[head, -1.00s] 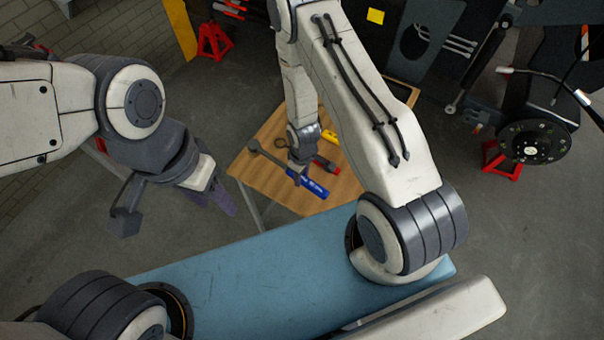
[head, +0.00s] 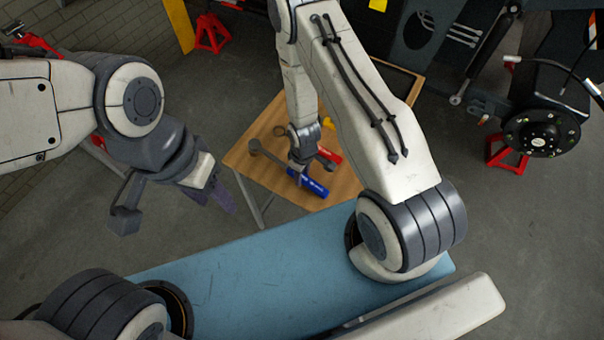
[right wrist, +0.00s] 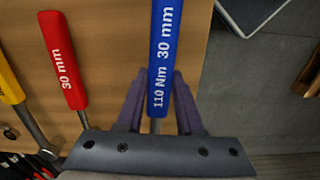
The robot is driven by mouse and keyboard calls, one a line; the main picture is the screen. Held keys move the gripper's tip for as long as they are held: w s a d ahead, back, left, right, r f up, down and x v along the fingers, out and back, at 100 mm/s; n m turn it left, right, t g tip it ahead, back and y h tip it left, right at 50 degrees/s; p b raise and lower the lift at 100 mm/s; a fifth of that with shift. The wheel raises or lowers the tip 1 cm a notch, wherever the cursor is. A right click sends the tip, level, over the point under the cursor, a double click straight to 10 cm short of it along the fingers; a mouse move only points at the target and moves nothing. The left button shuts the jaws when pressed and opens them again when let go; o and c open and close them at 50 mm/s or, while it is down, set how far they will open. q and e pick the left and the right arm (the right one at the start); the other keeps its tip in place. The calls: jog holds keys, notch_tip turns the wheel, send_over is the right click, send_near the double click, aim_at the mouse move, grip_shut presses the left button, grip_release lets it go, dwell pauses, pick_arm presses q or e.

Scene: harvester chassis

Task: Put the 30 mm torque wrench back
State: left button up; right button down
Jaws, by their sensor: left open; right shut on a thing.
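The blue-handled torque wrench (head: 315,188), marked "110 Nm 30 mm", is in my right gripper (head: 298,172) over the wooden table. In the right wrist view the fingers (right wrist: 160,78) sit on both sides of the blue handle (right wrist: 163,45). I cannot tell whether the wrench touches the table top. Its head end shows at the left of the gripper in the head view. My left gripper (head: 222,194) is open and empty, left of the table and clear of it.
The wooden table (head: 265,180) also holds a red-handled tool (right wrist: 65,65) marked "30 mm" and a yellow-handled tool (right wrist: 8,85), both left of the wrench in the wrist view. A wheel hub (head: 541,132) and red stand (head: 505,155) are at right. Floor (head: 480,230) shows between.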

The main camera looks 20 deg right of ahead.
jog(key=shift+f, duration=0.55)
jog(key=shift+c, duration=2.3)
grip_release()
